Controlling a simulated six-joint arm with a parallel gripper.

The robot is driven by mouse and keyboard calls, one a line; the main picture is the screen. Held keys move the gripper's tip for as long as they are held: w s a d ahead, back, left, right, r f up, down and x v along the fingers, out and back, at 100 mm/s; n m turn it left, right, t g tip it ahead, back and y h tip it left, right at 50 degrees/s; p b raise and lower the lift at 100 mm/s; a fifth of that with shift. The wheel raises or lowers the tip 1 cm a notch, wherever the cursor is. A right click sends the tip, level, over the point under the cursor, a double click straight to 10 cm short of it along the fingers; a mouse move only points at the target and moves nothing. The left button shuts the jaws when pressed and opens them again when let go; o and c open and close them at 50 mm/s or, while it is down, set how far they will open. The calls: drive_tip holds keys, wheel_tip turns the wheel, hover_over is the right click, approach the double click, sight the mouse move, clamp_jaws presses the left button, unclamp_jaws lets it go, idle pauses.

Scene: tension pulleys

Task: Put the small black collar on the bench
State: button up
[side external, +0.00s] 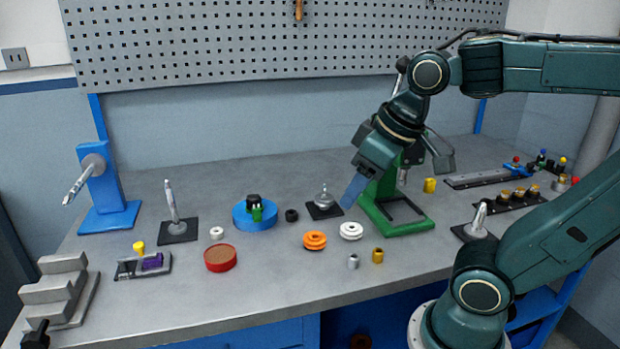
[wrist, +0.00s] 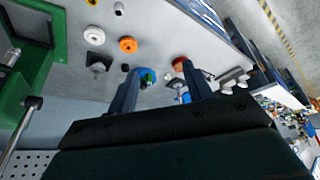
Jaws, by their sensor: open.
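A small black collar (side external: 291,215) lies on the grey bench (side external: 300,280), just right of the round blue base (side external: 262,222). It shows as a dark spot in the wrist view (wrist: 125,68). A black piece (side external: 253,200) sits on top of the blue base beside a green part (side external: 257,212). My gripper (side external: 354,198) is above the bench, right of the collar and apart from it, by the green stand. In the wrist view its two fingers (wrist: 160,88) are spread with nothing held between them. The far finger is hard to make out in the side view.
A dark square plate with a silver post (side external: 324,205) stands between the collar and my gripper. Orange (side external: 315,240) and white (side external: 351,231) pulleys lie in front. A green stand (side external: 395,215) is close to my gripper. The front bench strip is mostly clear.

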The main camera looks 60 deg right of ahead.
drive_tip(key=s, duration=0.1)
drive_tip(key=s+f, duration=0.1)
drive_tip(key=s+a, duration=0.1)
drive_tip(key=shift+s+f+t, duration=0.1)
drive_tip(key=shift+f+t, duration=0.15)
drive_tip(key=shift+t, duration=0.05)
